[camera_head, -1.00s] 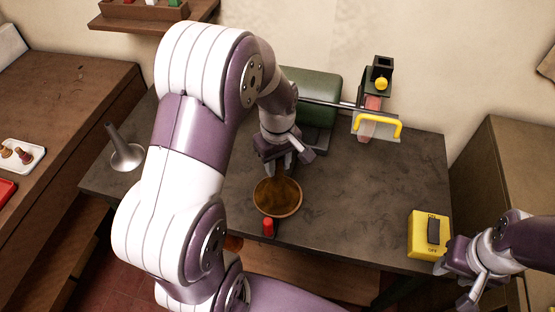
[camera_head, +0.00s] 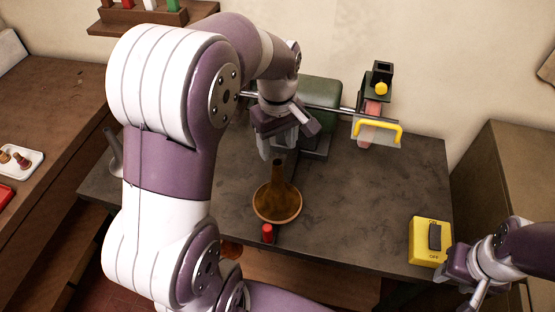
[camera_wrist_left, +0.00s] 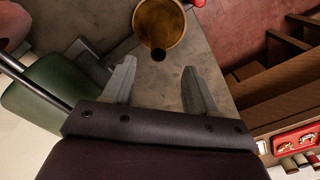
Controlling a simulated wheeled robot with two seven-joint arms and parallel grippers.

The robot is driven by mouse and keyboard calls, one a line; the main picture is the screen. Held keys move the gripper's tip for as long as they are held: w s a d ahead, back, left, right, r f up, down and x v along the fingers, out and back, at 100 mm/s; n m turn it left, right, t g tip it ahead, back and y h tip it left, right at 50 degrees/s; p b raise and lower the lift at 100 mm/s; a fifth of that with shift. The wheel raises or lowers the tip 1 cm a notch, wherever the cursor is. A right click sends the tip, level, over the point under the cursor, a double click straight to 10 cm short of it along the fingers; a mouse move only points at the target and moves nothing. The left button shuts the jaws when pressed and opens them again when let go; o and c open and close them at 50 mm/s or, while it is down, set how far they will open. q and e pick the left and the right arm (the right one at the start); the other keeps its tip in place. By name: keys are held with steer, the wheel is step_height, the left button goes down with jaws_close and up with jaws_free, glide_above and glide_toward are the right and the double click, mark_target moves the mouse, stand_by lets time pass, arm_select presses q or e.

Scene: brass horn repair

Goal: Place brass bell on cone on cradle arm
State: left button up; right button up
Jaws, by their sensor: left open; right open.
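The brass bell (camera_head: 277,203) stands upright near the table's front edge, its wide rim down and narrow tube up. It hides whatever is under it, so I cannot tell whether it rests on the cone. My left gripper (camera_head: 277,150) is open and empty, just above and behind the bell's tube. In the left wrist view the bell (camera_wrist_left: 160,23) lies beyond the open fingers (camera_wrist_left: 158,88), apart from them. A dark bar with a red knob (camera_head: 267,233) shows in front of the bell. My right gripper (camera_head: 465,285) is at the lower right, open and away from the bell.
A green machine (camera_head: 318,100) with a steel rod stands behind, with a yellow-handled guard (camera_head: 378,127) at its right. A yellow switch box (camera_head: 430,240) sits near my right gripper. A grey funnel-shaped piece (camera_head: 114,155) is partly hidden by my left arm. The table's right middle is clear.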

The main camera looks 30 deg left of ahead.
arm_select(q)
steer(key=s+d+f+m+t+p, duration=0.1)
steer(key=s+d+f+m, duration=0.3)
steer(key=s+m, duration=0.4)
steer(key=d+m+p, duration=0.1)
steer(key=m, duration=0.2)
steer(key=shift+s+m, duration=0.4)
steer(key=shift+d, duration=0.1)
